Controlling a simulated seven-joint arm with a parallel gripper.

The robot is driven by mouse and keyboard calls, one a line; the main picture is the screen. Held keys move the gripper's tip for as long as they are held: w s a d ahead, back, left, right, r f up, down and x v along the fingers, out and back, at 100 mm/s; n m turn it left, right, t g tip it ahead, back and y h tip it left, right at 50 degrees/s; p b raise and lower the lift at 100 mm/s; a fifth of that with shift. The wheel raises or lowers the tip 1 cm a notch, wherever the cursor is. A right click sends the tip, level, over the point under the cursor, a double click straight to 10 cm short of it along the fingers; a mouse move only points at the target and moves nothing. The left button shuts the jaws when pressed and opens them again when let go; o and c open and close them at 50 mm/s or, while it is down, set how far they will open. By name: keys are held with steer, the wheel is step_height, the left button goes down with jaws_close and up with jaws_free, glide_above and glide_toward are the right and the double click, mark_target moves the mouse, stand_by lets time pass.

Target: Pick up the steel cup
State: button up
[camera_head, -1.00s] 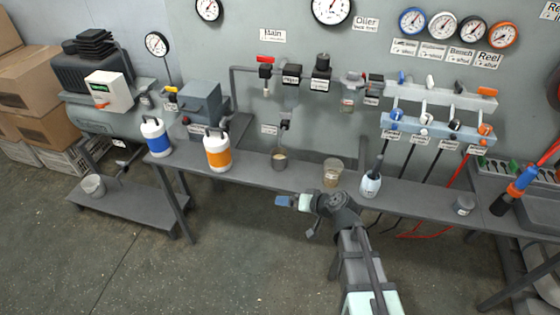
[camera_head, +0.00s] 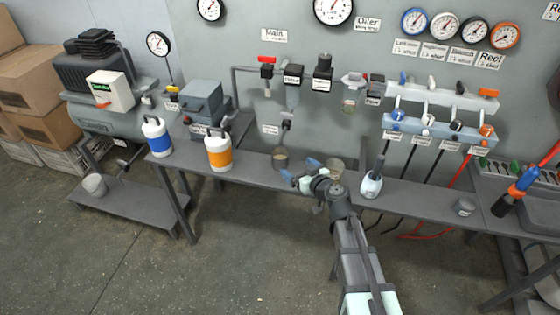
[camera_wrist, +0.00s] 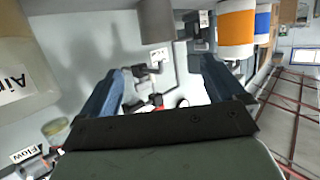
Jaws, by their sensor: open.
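A grey metal cup (camera_head: 280,158) stands upright on the narrow bench, below a wall pipe fitting, with something beige inside. In the wrist view the cup (camera_wrist: 157,20) shows at the top edge, upside down and partly cut off, beyond my fingertips and sideways between them. My gripper (camera_head: 299,170) is open and empty, to the right of the cup and apart from it. Its two blue fingers also show in the wrist view (camera_wrist: 163,72). Another small grey cup (camera_head: 465,206) stands near the bench's right end, and a grey pot (camera_head: 94,185) on the low platform.
A labelled clear jar (camera_head: 335,167) stands right beside my gripper, partly behind it. A white bottle (camera_head: 371,186) with a dark stem is further right. An orange-banded jug (camera_head: 219,152) and a blue-banded jug (camera_head: 157,139) stand left. Bench space between orange jug and cup is clear.

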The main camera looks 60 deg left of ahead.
glide_toward(276, 150)
steer(key=shift+a+f, duration=0.15)
steer(key=shift+f, duration=0.2)
steer(key=shift+x, duration=2.5)
steer(key=shift+r, duration=0.1)
steer(key=shift+c, duration=0.2)
steer(key=c, duration=1.2)
